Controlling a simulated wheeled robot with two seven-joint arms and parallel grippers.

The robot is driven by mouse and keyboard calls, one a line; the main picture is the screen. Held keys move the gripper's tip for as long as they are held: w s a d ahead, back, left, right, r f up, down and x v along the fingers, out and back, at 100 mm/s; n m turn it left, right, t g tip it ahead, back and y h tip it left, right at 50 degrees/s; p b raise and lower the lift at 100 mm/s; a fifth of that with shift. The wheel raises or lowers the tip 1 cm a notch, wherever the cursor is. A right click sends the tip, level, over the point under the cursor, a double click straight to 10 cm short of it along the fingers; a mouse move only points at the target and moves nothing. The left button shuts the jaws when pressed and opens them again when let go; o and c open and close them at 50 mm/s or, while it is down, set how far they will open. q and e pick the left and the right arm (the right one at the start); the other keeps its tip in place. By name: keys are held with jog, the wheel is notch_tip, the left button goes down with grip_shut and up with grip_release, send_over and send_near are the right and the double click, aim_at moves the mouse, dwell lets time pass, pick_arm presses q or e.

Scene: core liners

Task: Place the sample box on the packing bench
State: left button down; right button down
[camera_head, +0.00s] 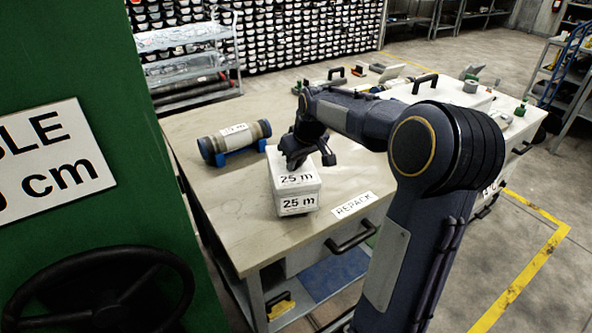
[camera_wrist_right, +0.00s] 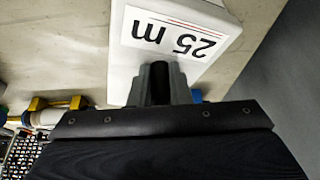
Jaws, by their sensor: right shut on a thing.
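The sample box (camera_head: 298,203) is white, with "25 m" labels on its top and front. It is at the bench top in the middle of the head view, and I cannot tell whether it rests there or hangs just above. My right gripper (camera_head: 303,158) is over the back part of the box and shut on it. In the right wrist view the box (camera_wrist_right: 122,62) lies in front of the gripper fingers (camera_wrist_right: 162,85). The packing bench (camera_head: 222,196) has a pale top with a "REPACK" label at its front edge. My left gripper is not in view.
A core liner (camera_head: 236,137) lies on blue cradles at the bench's left back. A green panel (camera_head: 100,190) with a handwheel (camera_head: 100,292) blocks the left side. A cart (camera_head: 190,60) stands behind. Small tools sit at the far right. Bench top left of the box is clear.

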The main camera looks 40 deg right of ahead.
notch_tip(320, 180, down, 3)
jog(key=shift+r, duration=0.15)
jog(key=c, duration=1.3)
grip_release()
jog(key=shift+o, duration=0.2)
jog(key=v, duration=1.2)
jog(key=s+a+f+y, duration=0.1)
jog(key=s+a+f, duration=0.2)
jog(key=s+a, duration=0.4)
jog(key=s+a+f+y, duration=0.1)
jog(key=s+a+f, duration=0.3)
jog(key=s+a, duration=0.3)
jog(key=s+a+f+m+t+y, duration=0.1)
jog(key=s+a+f+y, duration=0.1)
jog(key=s+a, duration=0.5)
jog(key=shift+a+f, duration=0.35)
jog(key=shift+f, duration=0.3)
